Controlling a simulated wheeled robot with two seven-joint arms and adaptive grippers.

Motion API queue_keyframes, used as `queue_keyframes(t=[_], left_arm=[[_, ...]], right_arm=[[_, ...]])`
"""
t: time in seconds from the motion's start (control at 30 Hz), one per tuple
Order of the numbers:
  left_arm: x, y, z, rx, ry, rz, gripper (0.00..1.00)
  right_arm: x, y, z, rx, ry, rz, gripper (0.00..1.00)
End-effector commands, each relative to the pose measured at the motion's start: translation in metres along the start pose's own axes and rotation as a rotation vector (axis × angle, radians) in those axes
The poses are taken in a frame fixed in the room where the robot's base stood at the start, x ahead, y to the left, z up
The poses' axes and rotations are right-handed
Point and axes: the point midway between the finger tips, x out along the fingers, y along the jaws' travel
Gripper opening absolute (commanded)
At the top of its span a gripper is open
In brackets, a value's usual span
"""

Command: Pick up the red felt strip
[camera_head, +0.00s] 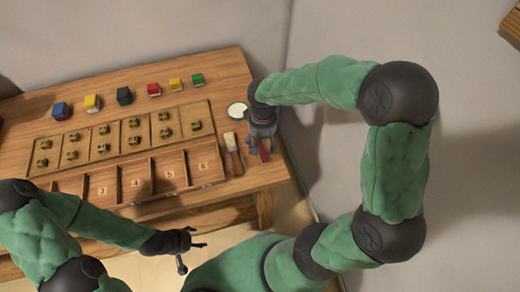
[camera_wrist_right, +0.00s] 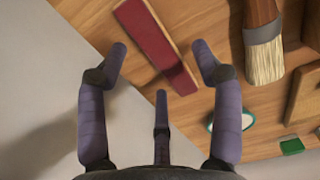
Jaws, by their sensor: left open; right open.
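The red felt strip (camera_wrist_right: 155,45) lies flat on the wooden table in the right wrist view, a dark red flat bar. In the head view only part of the strip (camera_head: 264,153) shows beside my right gripper (camera_head: 260,138). In the right wrist view my right gripper (camera_wrist_right: 162,55) is open, with its fingers spread either side of the strip's near end. Nothing is between the fingertips that I can see held. My left gripper (camera_head: 198,239) is open and empty, off the table's front edge.
A brush (camera_head: 233,154) lies left of the strip, with a white round dish (camera_head: 237,110) behind it. A tray (camera_head: 221,180) with numbered compartments and a panel of small brass pieces fill the table's middle. Several coloured blocks stand behind. The table's right edge is close to the strip.

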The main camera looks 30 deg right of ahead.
Motion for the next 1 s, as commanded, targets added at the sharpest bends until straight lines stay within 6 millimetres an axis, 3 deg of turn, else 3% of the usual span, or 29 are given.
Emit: queue_keyframes(t=[0.1, 0.33, 0.5, 1.0], left_arm=[[0.0071, -0.0025, -0.0003, 0.000, 0.000, 0.000, 0.65], [0.0058, -0.0021, -0.0003, 0.000, 0.000, 0.000, 0.65], [0.0058, -0.0021, -0.0003, 0.000, 0.000, 0.000, 0.65], [0.0040, -0.0014, -0.0002, 0.000, 0.000, 0.000, 0.65]], right_arm=[[0.0145, 0.0005, -0.0001, 0.000, -0.001, 0.000, 0.66], [0.0138, 0.0004, -0.0003, 0.000, 0.001, 0.000, 0.66], [0.0137, 0.0003, -0.0003, 0.000, 0.001, 0.000, 0.22], [0.0092, 0.0002, -0.0006, 0.000, 0.002, 0.000, 0.21]])
